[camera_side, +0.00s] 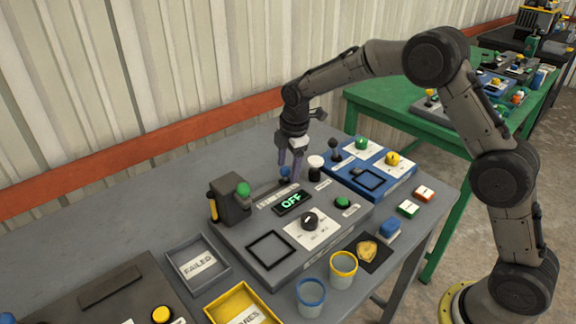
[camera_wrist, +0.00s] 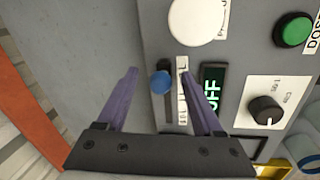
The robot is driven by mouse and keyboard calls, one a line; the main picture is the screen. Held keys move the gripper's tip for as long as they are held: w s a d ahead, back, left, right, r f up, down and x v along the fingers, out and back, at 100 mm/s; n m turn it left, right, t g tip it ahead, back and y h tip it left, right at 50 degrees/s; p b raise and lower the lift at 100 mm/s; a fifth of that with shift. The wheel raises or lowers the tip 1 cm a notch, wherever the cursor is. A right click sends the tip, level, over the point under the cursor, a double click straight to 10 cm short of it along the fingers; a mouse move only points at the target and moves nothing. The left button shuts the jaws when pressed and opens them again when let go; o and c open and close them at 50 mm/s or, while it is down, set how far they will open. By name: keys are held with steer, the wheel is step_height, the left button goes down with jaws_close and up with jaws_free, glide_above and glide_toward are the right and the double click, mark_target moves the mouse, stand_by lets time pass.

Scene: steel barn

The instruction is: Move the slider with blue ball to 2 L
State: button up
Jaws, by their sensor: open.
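The slider's blue ball knob (camera_side: 285,171) stands at the back of the grey control panel (camera_side: 232,236), near its scale label. In the wrist view the blue ball (camera_wrist: 160,83) sits at the upper part of a dark slot (camera_wrist: 168,108), beside a white scale strip whose marks I cannot read. My gripper (camera_side: 290,177) points down at the slider. Its purple fingers (camera_wrist: 160,73) are open, one on each side of the ball, with gaps visible to both.
A green-lit display (camera_side: 293,201) reads OFF beside the slider. A black dial (camera_side: 310,220), a green button (camera_side: 342,202) and a white round knob (camera_side: 316,162) are close by.

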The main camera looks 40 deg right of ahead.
step_height(320, 180, up, 14)
steer(key=s, duration=0.2)
steer(key=shift+s+a+f, duration=0.2)
steer(key=shift+s+a, duration=0.1)
steer(key=s+d+r+t, duration=0.1)
steer(key=s+r+t, duration=0.1)
steer(key=s+r, duration=0.5)
steer(key=s+d+r+m+t, duration=0.1)
steer(key=s+r+m, duration=0.35)
steer(key=s, duration=0.75)
steer(key=s+f+m, duration=1.1)
steer(key=s, duration=0.4)
steer(key=shift+s+d, duration=0.2)
steer(key=shift+s, duration=0.1)
